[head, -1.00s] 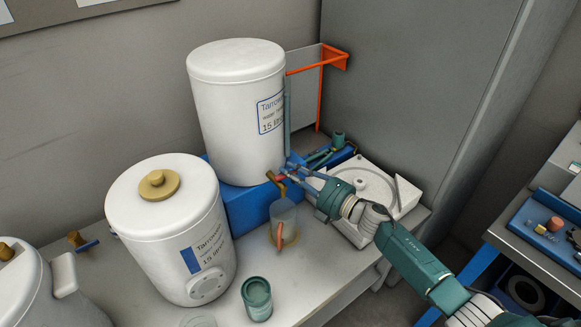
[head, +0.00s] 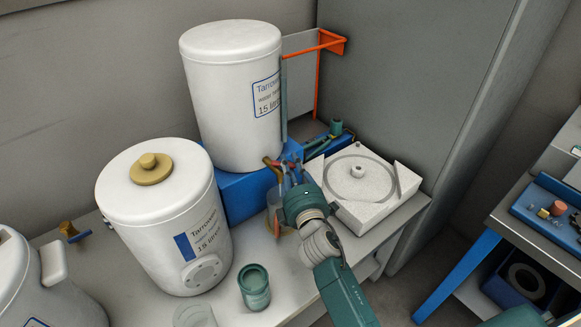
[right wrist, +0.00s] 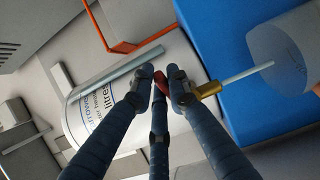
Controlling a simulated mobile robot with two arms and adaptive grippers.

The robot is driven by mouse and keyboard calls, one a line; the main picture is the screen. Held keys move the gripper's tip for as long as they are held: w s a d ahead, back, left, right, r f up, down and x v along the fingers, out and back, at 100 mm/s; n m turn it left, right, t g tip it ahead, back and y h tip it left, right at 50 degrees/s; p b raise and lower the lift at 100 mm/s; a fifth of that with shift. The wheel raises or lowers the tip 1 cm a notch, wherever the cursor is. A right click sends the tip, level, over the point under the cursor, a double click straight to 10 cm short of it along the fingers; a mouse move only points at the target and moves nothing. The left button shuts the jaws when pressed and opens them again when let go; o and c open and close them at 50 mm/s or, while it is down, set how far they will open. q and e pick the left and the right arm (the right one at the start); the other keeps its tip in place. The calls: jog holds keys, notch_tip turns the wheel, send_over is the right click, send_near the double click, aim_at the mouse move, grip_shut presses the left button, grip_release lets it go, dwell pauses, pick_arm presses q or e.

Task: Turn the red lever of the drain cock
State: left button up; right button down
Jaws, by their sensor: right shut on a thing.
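The white tank (head: 232,100) with a blue-framed label stands on a blue block (head: 240,195), with its brass drain cock (head: 278,178) low at the front. My right gripper (head: 289,172) is at the cock, its arm reaching from the lower right. In the right wrist view, its dark blue fingers (right wrist: 163,82) close around the red lever (right wrist: 160,79), which is partly covered. The brass spout (right wrist: 208,90) shows beside them. A thin pale streak (right wrist: 248,74) runs from the spout to a clear beaker (right wrist: 285,50). My left gripper is out of view.
A second white tank (head: 165,215) with a tan cap stands at the front left. A green cup (head: 255,287) and a clear glass (head: 194,315) stand near the front. A white block (head: 375,210) with a round groove lies to the right. An orange bracket (head: 317,75) rises behind.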

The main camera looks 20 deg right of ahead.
jog(key=shift+f, duration=0.1)
dwell(0.3)
jog(key=c, duration=1.7)
grip_release()
jog(key=shift+o, duration=0.2)
jog(key=shift+s, duration=0.1)
jog(key=s+a, duration=0.1)
jog(key=s, duration=1.1)
jog(key=shift+w, duration=0.1)
jog(key=shift+c, duration=0.3)
